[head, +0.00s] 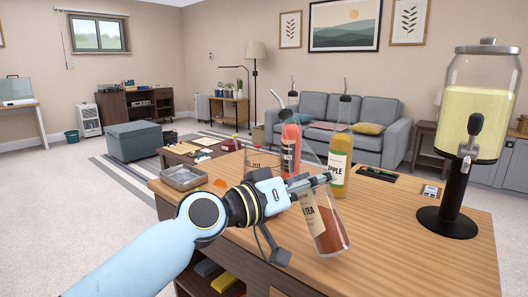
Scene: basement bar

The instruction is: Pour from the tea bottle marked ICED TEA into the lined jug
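The tea bottle (328,232), clear with brown-red tea low inside and a label whose visible part ends in "TEA", leans with its neck to the upper left. My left gripper (318,184) is shut around its middle. Whether its base touches the counter is hard to tell. A clear jug with a reddish line (262,158), apparently the lined jug, stands behind my gripper and left of the bottles; its lower part is hidden. The tea bottle's spout is above and right of the jug. My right gripper is not in view.
A red bottle (291,147) and a yellow bottle labelled "PPLE" (340,160) stand just behind the tea bottle. A drink dispenser (478,110) stands at right, a metal tray (184,177) at the left end.

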